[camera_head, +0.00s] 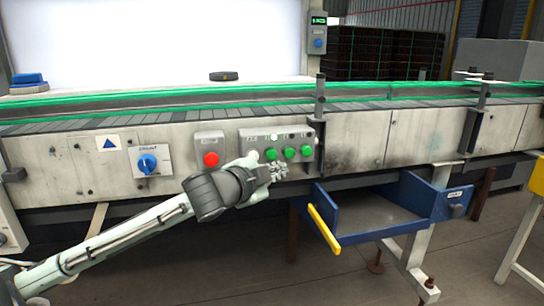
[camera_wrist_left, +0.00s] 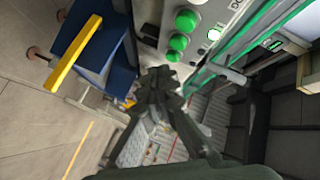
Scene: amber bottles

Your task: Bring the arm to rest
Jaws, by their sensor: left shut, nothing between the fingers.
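My left arm reaches in from the lower left in the head view. Its gripper (camera_head: 277,171) is in front of the conveyor's side panel, just below the grey box with green buttons (camera_head: 288,153). I cannot tell whether it touches the panel. In the left wrist view the fingers of the left gripper (camera_wrist_left: 158,82) are together with nothing between them. The green buttons (camera_wrist_left: 180,42) show beyond the fingertips there. My right gripper is not in view.
The conveyor (camera_head: 355,138) with green rails runs across the view. A red button (camera_head: 211,159) and a blue rotary switch (camera_head: 147,163) sit on its side. An open blue drawer (camera_head: 437,196) with a yellow handle (camera_head: 324,229) juts out below. Floor in front is clear.

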